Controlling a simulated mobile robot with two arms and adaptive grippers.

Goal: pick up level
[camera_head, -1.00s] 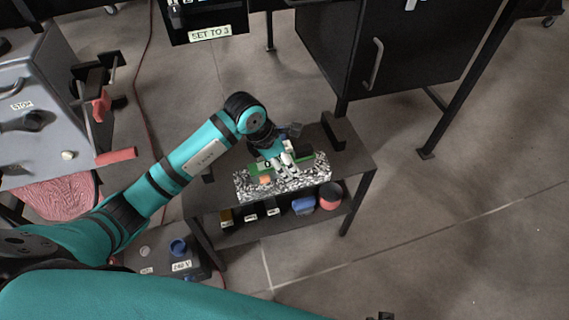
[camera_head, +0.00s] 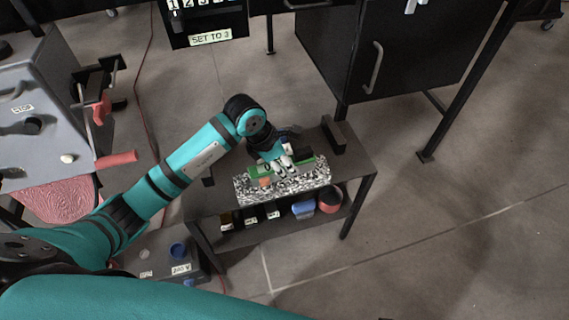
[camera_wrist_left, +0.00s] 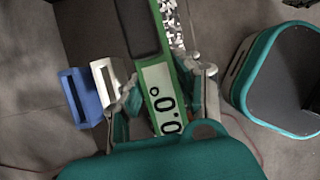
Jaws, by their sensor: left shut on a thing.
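The level is a green bar with a pale display reading 0.0° (camera_wrist_left: 160,88), seen close up in the left wrist view. In the head view its green body (camera_head: 305,163) lies across my left gripper (camera_head: 282,167), at the speckled black-and-white block on the small dark table. My left gripper also shows in the wrist view (camera_wrist_left: 163,92), with its fingers on both sides of the level, shut on it. The fingers hide part of the level in the head view. I cannot tell whether the level touches the surface below. My right gripper is not in view.
The speckled block (camera_head: 300,181) runs along the front of the dark table (camera_head: 350,163). A lower shelf holds several small items, including a blue one (camera_head: 303,208) and a red round one (camera_head: 330,197). A grey machine (camera_head: 45,85) stands at left, a black cabinet (camera_head: 400,55) behind.

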